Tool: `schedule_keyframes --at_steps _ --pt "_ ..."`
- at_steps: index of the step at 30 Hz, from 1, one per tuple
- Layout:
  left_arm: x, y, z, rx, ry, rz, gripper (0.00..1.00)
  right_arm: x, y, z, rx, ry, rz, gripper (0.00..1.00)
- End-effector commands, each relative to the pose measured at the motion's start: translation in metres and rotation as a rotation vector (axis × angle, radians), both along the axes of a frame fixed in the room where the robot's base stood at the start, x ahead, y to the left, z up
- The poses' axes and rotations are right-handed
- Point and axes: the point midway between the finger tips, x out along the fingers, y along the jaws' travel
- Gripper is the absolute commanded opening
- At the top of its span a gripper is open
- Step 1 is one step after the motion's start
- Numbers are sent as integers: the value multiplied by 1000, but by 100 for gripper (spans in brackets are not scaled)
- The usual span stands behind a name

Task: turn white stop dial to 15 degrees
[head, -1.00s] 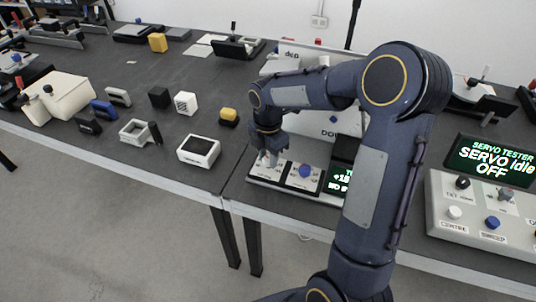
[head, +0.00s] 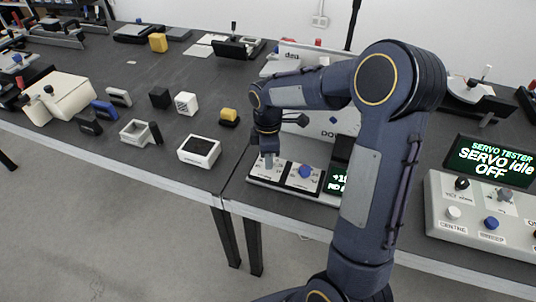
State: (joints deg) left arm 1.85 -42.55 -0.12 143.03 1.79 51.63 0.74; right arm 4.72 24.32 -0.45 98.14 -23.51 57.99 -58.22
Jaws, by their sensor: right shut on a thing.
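A low white control panel (head: 258,180) stands at the front edge of the right-hand table. My right gripper (head: 268,162) points down over the panel's left end, shut on a small knob there. The knob is almost wholly hidden by the fingers; by its place I take it for the white stop dial, and its angle cannot be read. A blue knob (head: 305,172) sits just right of the gripper, apart from it. A dark display (head: 338,180) with green text starting "+1" is partly covered by my right arm. My left gripper is not in view.
A white machine with lettering (head: 290,57) stands behind my arm, mostly hidden. A servo tester box (head: 455,228) is at the right. A white-framed block (head: 199,150), a yellow-topped button (head: 229,116) and several small parts lie on the left table.

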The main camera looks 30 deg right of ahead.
Motion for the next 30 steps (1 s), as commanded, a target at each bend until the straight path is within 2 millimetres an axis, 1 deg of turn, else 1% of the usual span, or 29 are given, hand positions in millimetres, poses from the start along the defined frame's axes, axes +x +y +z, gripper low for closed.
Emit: schedule_keyframes --at_steps 30 --pt "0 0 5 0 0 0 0 2 -2 1 -1 -2 -966 9"
